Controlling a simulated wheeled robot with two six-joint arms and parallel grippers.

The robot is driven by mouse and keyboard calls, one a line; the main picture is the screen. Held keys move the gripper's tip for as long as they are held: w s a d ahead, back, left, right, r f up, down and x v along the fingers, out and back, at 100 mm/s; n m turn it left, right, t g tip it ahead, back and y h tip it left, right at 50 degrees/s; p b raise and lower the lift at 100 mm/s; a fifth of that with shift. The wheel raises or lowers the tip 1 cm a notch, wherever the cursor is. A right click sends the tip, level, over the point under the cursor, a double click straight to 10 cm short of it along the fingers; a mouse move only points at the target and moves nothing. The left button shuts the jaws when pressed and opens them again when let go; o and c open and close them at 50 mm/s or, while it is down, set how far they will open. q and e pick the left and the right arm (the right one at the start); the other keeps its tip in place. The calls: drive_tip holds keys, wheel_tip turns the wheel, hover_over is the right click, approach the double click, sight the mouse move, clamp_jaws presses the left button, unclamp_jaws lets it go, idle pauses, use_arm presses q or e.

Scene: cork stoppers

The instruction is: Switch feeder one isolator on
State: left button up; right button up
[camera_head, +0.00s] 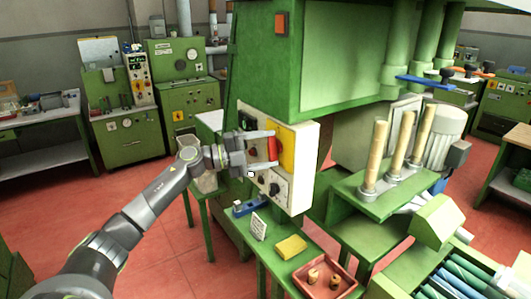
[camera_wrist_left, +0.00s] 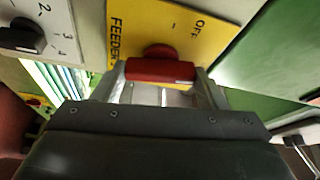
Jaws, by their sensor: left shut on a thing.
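The feeder isolator is a red handle (camera_head: 272,149) on a yellow plate (camera_head: 288,150), on the side of a pale control box (camera_head: 303,165) in the head view. In the left wrist view the red handle (camera_wrist_left: 160,71) lies crosswise in front of the yellow plate (camera_wrist_left: 185,18), which reads "FEEDER" and "OFF"; the rest of the lettering is cut off or hidden. My left gripper (camera_head: 270,148) is shut on the red handle, with one finger at each end of it, as the left wrist view also shows (camera_wrist_left: 161,82). My right gripper is not in view.
A black numbered knob (camera_head: 275,188) sits low on the box; it also shows in the left wrist view (camera_wrist_left: 22,36). Below, a green bench holds a blue item (camera_head: 250,205), a white card (camera_head: 258,227), a yellow block (camera_head: 291,247) and a red tray (camera_head: 343,287) with corks.

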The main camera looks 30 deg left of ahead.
use_arm(q)
drive_tip(key=shift+m, duration=1.1)
drive_tip(key=o, duration=1)
drive_tip(key=shift+r+b+v, duration=0.15)
drive_tip(key=shift+b+v, duration=0.8)
drive_tip(key=shift+v, duration=1.95)
drive_tip(key=shift+r+b+v, duration=0.2)
drive_tip(key=shift+b+v, duration=0.8)
drive_tip(key=shift+v, duration=1.85)
drive_tip(key=shift+r+b+v, duration=0.15)
drive_tip(key=shift+b+v, duration=0.8)
drive_tip(key=shift+v, duration=1.95)
